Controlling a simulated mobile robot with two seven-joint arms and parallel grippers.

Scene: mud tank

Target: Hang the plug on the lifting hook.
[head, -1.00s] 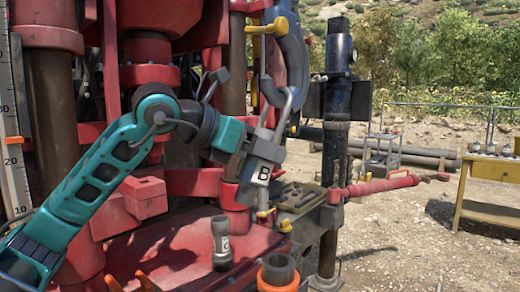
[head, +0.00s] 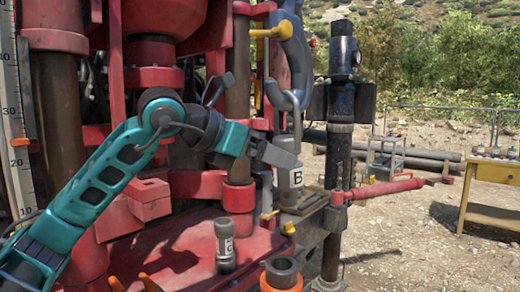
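The plug (head: 289,196), a grey cylinder with a white label marked B, is upright below the blue-grey lifting hook (head: 302,72). Its metal bail (head: 298,122) rises to the hook's curved lower end and appears to lie in the hook's bend; the exact contact is too small to tell. My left gripper (head: 279,157) is at the plug's upper part, its grey fingers overlapping it in the head view. Whether the fingers still press on the plug cannot be told. My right gripper is out of view.
A second grey cylinder marked C (head: 225,246) stands on the red deck (head: 175,252). An orange-collared pipe socket (head: 282,276) is at the front. A black post (head: 338,120) and a red lever (head: 385,187) are right of the plug. A yellow table (head: 492,200) stands far right.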

